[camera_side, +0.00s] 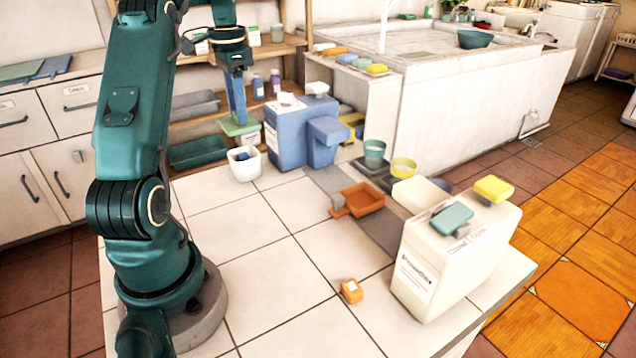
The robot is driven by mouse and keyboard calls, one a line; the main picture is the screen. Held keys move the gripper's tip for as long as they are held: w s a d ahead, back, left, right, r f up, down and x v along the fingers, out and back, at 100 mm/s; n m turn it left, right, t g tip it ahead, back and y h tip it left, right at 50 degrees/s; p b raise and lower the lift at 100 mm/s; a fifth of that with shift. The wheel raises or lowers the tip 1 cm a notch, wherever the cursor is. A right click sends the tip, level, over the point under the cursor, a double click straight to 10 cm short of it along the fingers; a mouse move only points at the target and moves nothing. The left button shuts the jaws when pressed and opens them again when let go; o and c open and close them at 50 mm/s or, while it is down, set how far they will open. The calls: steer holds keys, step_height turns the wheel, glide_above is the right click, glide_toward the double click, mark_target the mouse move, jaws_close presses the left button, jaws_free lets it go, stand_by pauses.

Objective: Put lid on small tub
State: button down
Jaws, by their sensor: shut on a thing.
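The small white square tub (244,165) stands open on the tiled counter, beside the blue container; something bluish shows inside it. My gripper (238,118) points down and is shut on a flat green lid (239,128). The lid is roughly level and a little above the tub, apart from it. The fingertips and the grip point are small in this view. I cannot tell how exactly the lid lines up with the tub in depth.
A large blue container (287,133) stands close on the right of the tub. The counter's front middle is clear.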

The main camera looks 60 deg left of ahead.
steer(key=shift+f, duration=3)
steer(key=shift+f, duration=0.2)
steer(key=shift+c, duration=1.3)
jaws_free()
steer(key=shift+o, duration=1.3)
steer(key=shift+r, duration=3.5)
